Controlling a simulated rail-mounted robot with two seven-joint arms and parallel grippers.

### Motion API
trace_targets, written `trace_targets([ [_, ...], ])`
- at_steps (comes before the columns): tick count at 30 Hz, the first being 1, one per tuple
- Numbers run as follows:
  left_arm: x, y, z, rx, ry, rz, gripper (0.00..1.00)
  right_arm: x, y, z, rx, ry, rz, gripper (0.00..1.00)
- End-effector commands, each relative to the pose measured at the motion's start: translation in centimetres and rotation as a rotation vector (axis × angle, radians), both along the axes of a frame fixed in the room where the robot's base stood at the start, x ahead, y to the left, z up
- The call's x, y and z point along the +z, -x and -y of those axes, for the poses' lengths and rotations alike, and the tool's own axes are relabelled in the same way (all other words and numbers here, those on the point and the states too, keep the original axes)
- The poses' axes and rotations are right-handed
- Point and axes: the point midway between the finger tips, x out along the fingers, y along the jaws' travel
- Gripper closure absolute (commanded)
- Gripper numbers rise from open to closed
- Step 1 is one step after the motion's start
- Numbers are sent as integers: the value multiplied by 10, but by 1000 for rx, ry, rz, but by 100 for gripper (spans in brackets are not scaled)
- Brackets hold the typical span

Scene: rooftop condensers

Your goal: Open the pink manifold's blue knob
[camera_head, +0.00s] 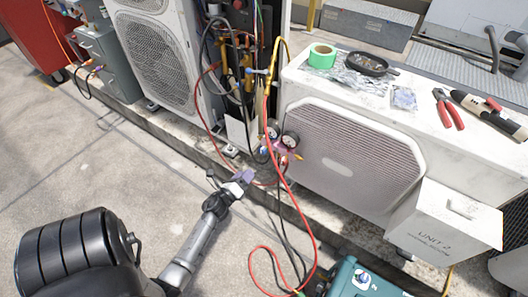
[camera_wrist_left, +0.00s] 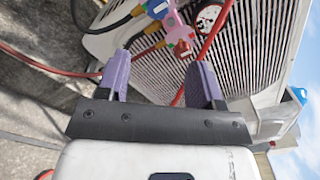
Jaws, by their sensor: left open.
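The pink manifold (camera_wrist_left: 172,22) is at the top of the left wrist view, in front of the white unit's grille. Its blue knob (camera_wrist_left: 158,8) is at the top edge, partly cut off. A red-and-white gauge (camera_wrist_left: 208,17) is beside it.
Red and black hoses (camera_head: 292,200) hang from the manifold to the floor, close to the gripper. The white condenser (camera_head: 350,155) stands behind. Tape, a black pan and pliers (camera_head: 447,108) lie on top. A teal case (camera_head: 360,280) is at the bottom. Floor at left is clear.

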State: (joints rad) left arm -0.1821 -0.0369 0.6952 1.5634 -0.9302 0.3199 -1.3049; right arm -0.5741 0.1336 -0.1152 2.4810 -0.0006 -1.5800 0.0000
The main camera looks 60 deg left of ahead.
Motion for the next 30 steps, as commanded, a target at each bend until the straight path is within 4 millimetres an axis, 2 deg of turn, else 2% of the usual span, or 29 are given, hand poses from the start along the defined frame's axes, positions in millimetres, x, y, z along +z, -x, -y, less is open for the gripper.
trace_targets([
  [7, -2, -15, -8, 1, -47, -21, 40, -8, 2, -4, -2, -11, -6, 57],
  [21, -2, -91, -44, 4, -44, -19, 40, -36, 3, -7, -6, -19, -10, 57],
  [30, -1, -119, -57, 5, -44, -20, 40, -46, 3, -6, -5, -17, -10, 57],
])
